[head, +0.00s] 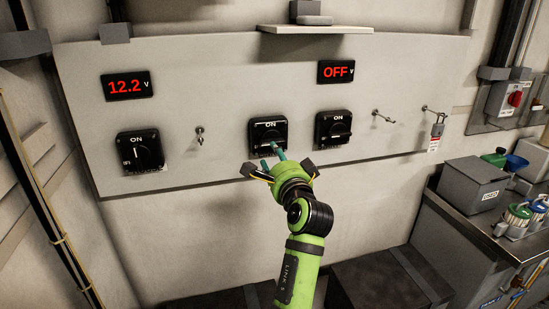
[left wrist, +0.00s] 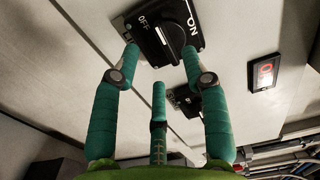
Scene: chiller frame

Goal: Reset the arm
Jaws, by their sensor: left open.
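My left gripper (head: 271,157) is the green arm's hand in the head view, in front of the middle black switch (head: 267,134) on the grey panel (head: 220,80). In the left wrist view its teal fingers (left wrist: 155,65) are spread open with nothing between them. A black switch (left wrist: 165,28) marked ON and OFF lies just beyond the fingertips there. I cannot tell whether a fingertip touches it. My right gripper is not in view.
Other switches sit at the left (head: 139,151) and right (head: 333,128) of the panel. Displays read 12.2 (head: 127,86) and OFF (head: 338,72). A padlock with a tag (head: 436,130) hangs on a right hook. A bench with a grey box (head: 472,184) stands at the right.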

